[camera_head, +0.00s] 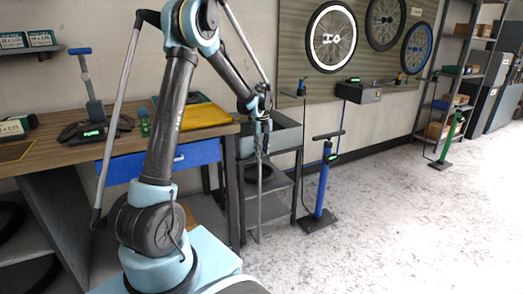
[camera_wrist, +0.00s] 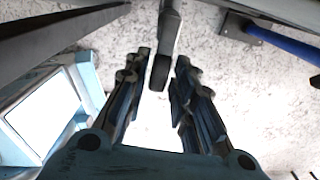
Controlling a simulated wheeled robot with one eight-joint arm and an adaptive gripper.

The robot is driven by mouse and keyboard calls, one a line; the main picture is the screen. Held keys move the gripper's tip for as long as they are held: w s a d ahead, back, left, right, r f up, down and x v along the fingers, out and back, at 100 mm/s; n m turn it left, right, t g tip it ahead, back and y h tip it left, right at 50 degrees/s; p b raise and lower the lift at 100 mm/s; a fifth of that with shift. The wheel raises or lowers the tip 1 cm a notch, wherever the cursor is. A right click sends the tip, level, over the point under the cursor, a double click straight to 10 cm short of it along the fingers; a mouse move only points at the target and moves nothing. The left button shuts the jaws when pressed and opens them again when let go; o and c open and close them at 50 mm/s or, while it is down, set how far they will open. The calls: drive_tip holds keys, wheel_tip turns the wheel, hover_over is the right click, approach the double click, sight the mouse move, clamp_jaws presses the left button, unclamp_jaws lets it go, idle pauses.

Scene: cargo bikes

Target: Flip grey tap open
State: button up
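In the wrist view, a grey bar with a dark rounded end, which looks like part of the grey tap (camera_wrist: 169,38), reaches down from the top edge. Its end lies between the tips of my gripper (camera_wrist: 158,75), with a gap visible on the left. My gripper's fingers are apart, and I cannot tell whether either touches the bar. In the head view my gripper (camera_head: 262,142) points down at the front of a grey basin (camera_head: 285,138). I cannot make out the tap there, as my arm and gripper cover that area.
A workbench (camera_head: 40,135) with a blue drawer (camera_head: 160,163) stands left of the basin. A blue floor pump (camera_head: 323,180) stands just right of it; its blue barrel (camera_wrist: 290,45) shows in the wrist view.

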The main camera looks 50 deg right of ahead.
wheel_tip(320, 180, up, 12)
idle(0.8)
idle(0.5)
